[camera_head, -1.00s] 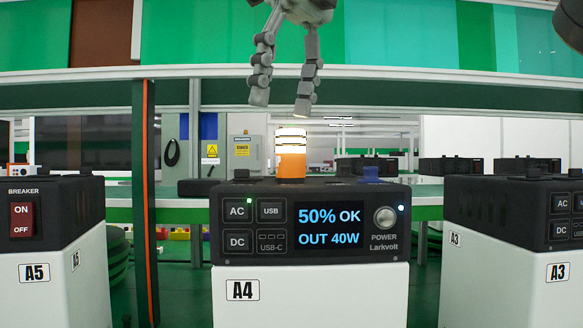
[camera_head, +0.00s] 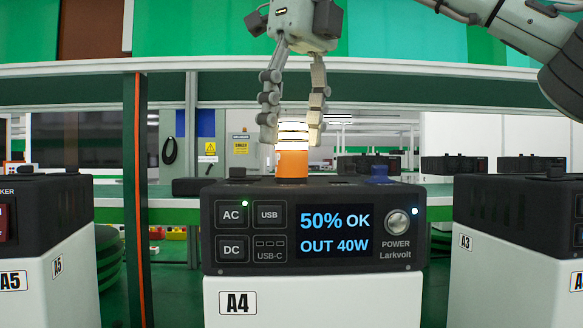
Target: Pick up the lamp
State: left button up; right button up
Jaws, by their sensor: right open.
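The lamp (camera_head: 292,163) has an orange base and a glowing white upper part with dark bands. It stands upright on top of the black power station labelled A4 (camera_head: 313,264). My right gripper (camera_head: 292,143) points down from above, its two fingers apart on either side of the lamp's glowing part. The fingers overlap the lamp's sides in the picture; I cannot tell whether they touch it. My left gripper does not show.
Power station A5 (camera_head: 48,240) stands at the left and A3 (camera_head: 515,225) at the right, with gaps beside A4. A dark post with an orange strip (camera_head: 138,200) rises left of A4. A horizontal rail (camera_head: 400,65) crosses behind my gripper.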

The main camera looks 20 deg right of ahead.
jog(key=shift+w+a+f, duration=0.1)
jog(key=shift+w+f, duration=0.1)
jog(key=shift+f, duration=1)
grip_shut()
jog(key=shift+r, duration=0.2)
